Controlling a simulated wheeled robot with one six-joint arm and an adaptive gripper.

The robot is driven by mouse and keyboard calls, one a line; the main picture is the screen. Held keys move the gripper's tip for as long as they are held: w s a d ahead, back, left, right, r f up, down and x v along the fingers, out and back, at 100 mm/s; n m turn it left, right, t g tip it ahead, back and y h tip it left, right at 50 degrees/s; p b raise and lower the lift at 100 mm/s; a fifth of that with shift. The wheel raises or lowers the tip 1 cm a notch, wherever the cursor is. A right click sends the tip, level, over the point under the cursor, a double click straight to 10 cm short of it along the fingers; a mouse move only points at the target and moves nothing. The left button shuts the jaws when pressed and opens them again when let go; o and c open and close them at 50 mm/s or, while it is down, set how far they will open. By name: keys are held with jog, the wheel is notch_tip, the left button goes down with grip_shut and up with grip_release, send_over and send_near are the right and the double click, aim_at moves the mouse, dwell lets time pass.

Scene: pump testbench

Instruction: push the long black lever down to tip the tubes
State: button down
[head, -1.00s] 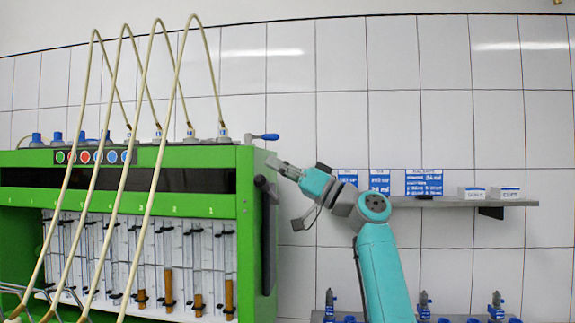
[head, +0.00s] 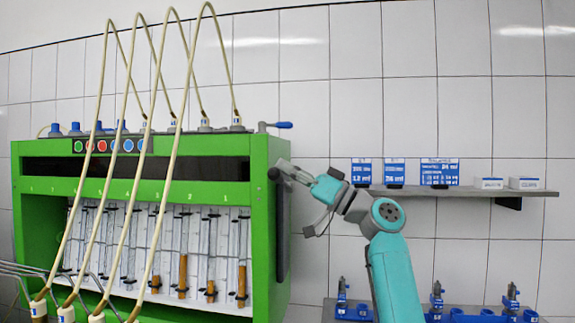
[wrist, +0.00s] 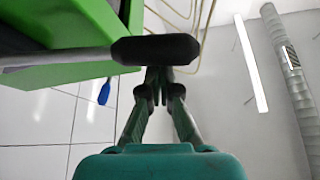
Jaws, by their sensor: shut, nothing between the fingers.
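The green test bench (head: 262,200) stands at the left in the head view. The long black lever's rounded end (head: 274,173) shows at its right side. In the wrist view the black grip (wrist: 155,49) lies across the picture on a grey rod, in front of my gripper's tips. My gripper (head: 288,170) is shut and empty, right at the lever; it also shows in the wrist view (wrist: 156,88). I cannot tell whether it touches the lever. Clear tubes (head: 206,245) stand upright in the bench, several holding brown liquid (head: 241,284).
Pale hoses (head: 172,90) arch over the bench. A blue-handled valve (head: 275,125) sits on its top right corner. A grey shelf (head: 460,192) with blue signs and white boxes is on the tiled wall at right. Blue fittings (head: 437,300) stand below it.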

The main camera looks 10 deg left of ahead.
notch_tip(320, 180, down, 12)
jog(key=n+g, duration=0.4)
jog(key=n, duration=0.3)
jog(key=shift+f+n+g+y, duration=0.15)
jog(key=shift+n+g+y, duration=0.15)
jog(key=shift+g, duration=0.1)
jog(key=shift+f, duration=0.1)
jog(key=shift+s, duration=0.1)
notch_tip(320, 180, up, 4)
jog(key=s+d, duration=0.1)
jog(key=d, duration=0.1)
jog(key=v, duration=0.8)
jog(key=shift+w+d, duration=0.15)
jog(key=shift+w, duration=0.05)
